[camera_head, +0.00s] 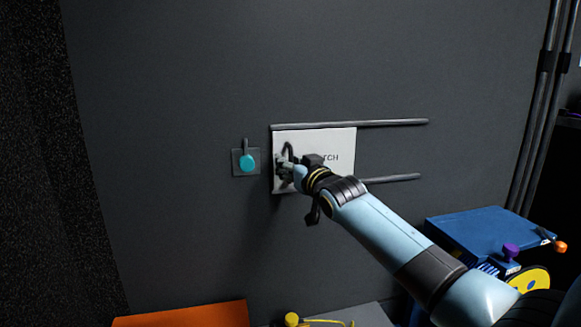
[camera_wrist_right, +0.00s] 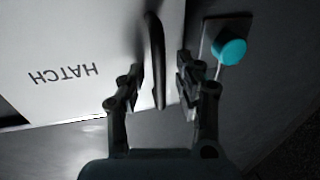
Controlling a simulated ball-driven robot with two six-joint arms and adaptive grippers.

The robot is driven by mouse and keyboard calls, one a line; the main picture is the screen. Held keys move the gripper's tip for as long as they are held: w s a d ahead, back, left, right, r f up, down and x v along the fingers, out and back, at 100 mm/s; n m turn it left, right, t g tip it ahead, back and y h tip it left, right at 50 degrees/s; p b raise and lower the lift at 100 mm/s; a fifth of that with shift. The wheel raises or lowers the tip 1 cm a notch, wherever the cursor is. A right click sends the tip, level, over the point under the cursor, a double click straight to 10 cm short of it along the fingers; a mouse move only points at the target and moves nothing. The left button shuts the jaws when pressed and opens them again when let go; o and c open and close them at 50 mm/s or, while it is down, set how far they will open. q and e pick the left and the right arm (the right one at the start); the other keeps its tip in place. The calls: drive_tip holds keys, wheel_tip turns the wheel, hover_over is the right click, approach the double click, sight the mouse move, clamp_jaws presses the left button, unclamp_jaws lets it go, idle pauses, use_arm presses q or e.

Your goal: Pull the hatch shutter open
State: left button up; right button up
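The hatch shutter (camera_head: 343,143) is a white panel marked HATCH on the dark wall, at the left end of two horizontal rails. It also shows in the right wrist view (camera_wrist_right: 60,40). Its dark upright handle (camera_wrist_right: 157,62) is near its left edge. My right gripper (camera_head: 284,165) is at the handle. In the right wrist view, the gripper's two fingers (camera_wrist_right: 160,80) stand on either side of the handle, with visible gaps between them and it. My arm covers part of the shutter in the head view. My left gripper is not in view.
A teal button (camera_head: 248,163) on a square plate sits just left of the shutter. The upper rail (camera_head: 395,122) and lower rail (camera_head: 398,178) run bare to the right. A blue case (camera_head: 490,232) stands at lower right, and an orange surface (camera_head: 190,316) lies at the bottom.

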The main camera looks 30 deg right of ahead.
drive_tip(key=shift+c, duration=0.4)
clamp_jaws()
